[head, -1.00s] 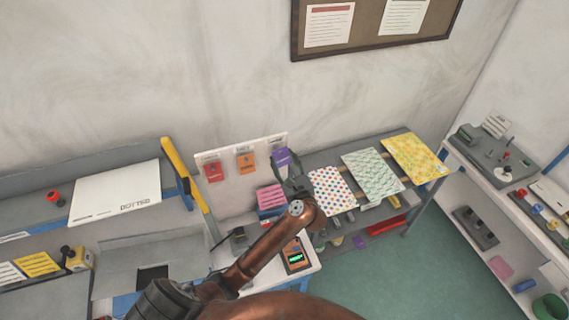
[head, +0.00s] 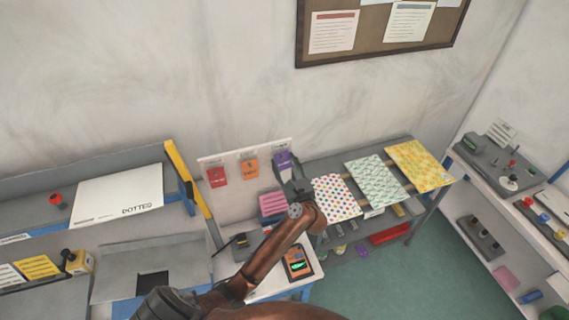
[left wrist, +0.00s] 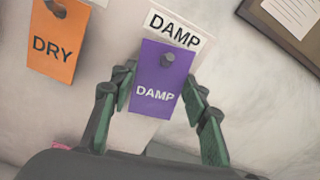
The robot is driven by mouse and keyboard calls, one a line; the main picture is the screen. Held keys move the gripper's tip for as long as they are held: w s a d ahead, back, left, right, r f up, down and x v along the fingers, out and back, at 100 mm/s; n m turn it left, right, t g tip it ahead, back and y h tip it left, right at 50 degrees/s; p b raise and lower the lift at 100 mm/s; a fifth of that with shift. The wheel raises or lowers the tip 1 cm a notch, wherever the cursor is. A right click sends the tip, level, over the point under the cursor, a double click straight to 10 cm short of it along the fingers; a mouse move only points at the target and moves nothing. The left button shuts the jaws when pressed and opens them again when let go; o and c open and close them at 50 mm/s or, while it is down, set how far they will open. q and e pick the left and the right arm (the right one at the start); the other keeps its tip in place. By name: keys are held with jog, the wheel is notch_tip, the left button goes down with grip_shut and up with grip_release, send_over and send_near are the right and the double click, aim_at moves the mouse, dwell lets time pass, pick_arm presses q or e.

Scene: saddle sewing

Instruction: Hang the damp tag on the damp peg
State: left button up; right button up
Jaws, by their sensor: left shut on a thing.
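The purple damp tag (left wrist: 160,82) hangs flat in front of the white board under a white DAMP label (left wrist: 175,30). My left gripper (left wrist: 158,80) is shut on the tag, with one finger at each side edge. In the head view the tag (head: 282,160) is at the board's right end, and my left gripper (head: 288,178) reaches it from below. My right gripper is not in view.
An orange DRY tag (left wrist: 54,42) hangs on the peg to the left, and a red tag (head: 217,176) beyond it. Pink boxes (head: 272,203) stand below the board. A shelf with patterned sheets (head: 335,197) is to the right. A notice board (head: 350,58) is above.

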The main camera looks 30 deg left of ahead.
pick_arm(q)
jog(key=o, duration=1.1)
jog(key=shift+c, duration=0.2)
jog(key=v, duration=1.2)
